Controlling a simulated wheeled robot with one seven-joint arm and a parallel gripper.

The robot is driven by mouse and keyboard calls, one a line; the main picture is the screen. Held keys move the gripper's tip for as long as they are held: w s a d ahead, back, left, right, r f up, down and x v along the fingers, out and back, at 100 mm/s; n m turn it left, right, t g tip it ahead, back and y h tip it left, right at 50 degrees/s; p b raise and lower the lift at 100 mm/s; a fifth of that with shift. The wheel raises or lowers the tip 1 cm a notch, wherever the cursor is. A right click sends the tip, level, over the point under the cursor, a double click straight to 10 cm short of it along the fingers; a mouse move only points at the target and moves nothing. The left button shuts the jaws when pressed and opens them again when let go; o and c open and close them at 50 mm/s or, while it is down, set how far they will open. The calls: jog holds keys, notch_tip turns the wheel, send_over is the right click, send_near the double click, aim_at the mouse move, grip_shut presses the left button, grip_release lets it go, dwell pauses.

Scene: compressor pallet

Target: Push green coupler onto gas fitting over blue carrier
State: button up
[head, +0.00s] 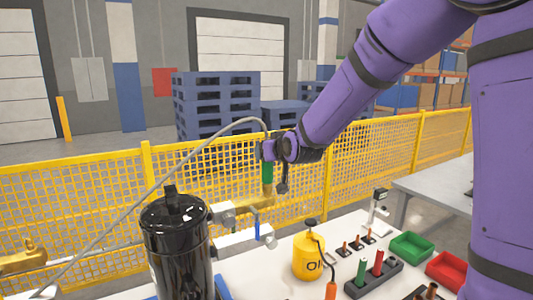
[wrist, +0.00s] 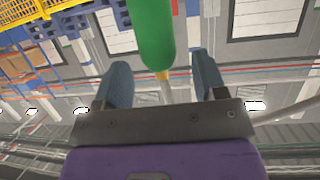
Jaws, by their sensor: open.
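The green coupler (head: 267,172) stands upright by my gripper (head: 264,150), with a yellow end below it. In the wrist view the green coupler (wrist: 154,35) is large, in line with the gap between the two spread blue-grey fingers of my gripper (wrist: 162,75). The fingers look open, and I see no clear contact. A grey hose (head: 170,172) runs from the coupler's top down to the lower left. Silver fittings (head: 224,216) stick out right of the black compressor (head: 178,245), near a small blue lever (head: 257,228). A blue piece (head: 222,288) shows at the compressor's foot; I cannot tell which fitting is the gas one.
A yellow oil can (head: 308,258), a dark tool rack (head: 374,278), a green bin (head: 411,246) and a red bin (head: 446,270) stand on the white table to the right. A yellow mesh fence (head: 375,160) runs behind.

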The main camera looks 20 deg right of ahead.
jog(key=v, duration=0.7)
dwell(0.4)
jog(key=s+d+g, duration=0.2)
jog(key=s+g, duration=0.1)
jog(key=s, duration=0.7)
jog(key=s+d+g+h, duration=0.1)
jog(key=s+d+g, duration=0.1)
jog(key=s, duration=0.9)
jog(key=s+d+m+g, duration=0.1)
jog(key=s+d+g, duration=0.1)
jog(key=s, duration=0.9)
jog(key=shift+s+r+g, duration=0.15)
jog(key=shift+r+g, duration=0.25)
jog(key=shift+g, duration=0.5)
